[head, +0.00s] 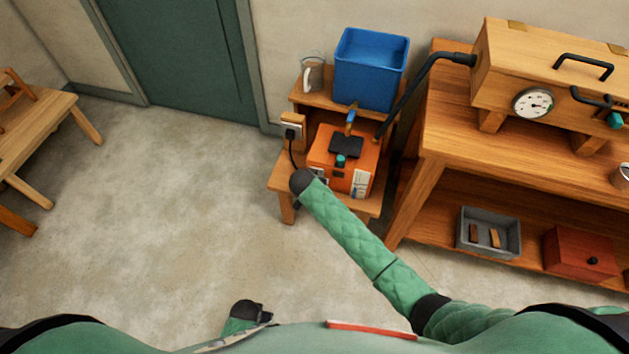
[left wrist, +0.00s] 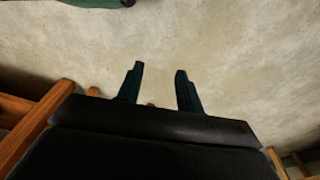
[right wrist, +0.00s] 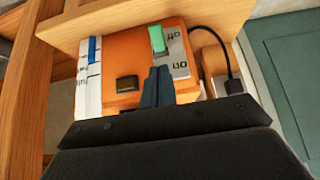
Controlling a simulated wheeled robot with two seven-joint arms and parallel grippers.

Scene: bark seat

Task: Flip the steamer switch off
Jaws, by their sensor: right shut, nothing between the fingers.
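The orange steamer box (head: 328,146) stands on a low wooden stand; my right wrist view shows its front face (right wrist: 125,60). A green switch lever (right wrist: 157,39) sits on a grey plate (right wrist: 181,57) marked "off" and "on". The lever is beside the "off" mark, away from "on". My right gripper (right wrist: 160,71) is shut and empty, its tips close to the plate just below the lever in that view; contact cannot be told. In the head view my right gripper (head: 302,182) hides the switch. My left gripper (left wrist: 158,72) is open and empty above the floor.
A blue tank (head: 370,75) stands behind the steamer. A black hose (head: 420,85) leads to the wooden chest (head: 560,70) on the bench at right.

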